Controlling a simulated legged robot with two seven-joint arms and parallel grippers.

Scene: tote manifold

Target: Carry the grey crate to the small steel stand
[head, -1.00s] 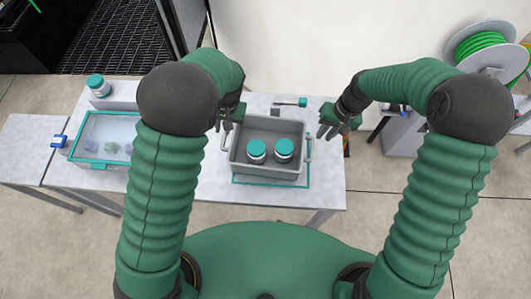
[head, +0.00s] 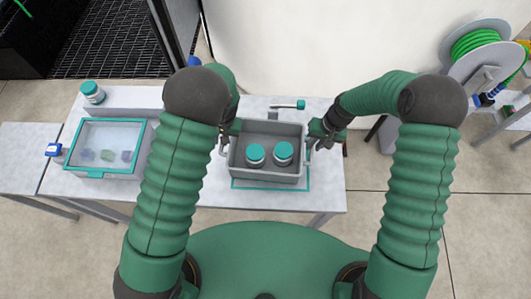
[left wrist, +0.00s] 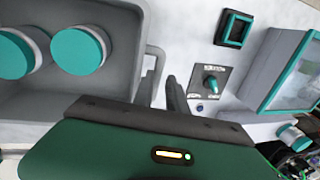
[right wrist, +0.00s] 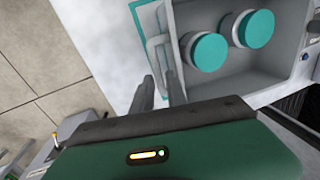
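The grey crate (head: 268,178) stands upright on the table's right part and holds two white jars with teal lids.
The table (head: 210,195) also holds a teal-rimmed clear-lidded box (head: 107,140) and a lone jar (head: 92,92) at left. A green hose reel (head: 480,45) stands at right. Floor right of the table is open.

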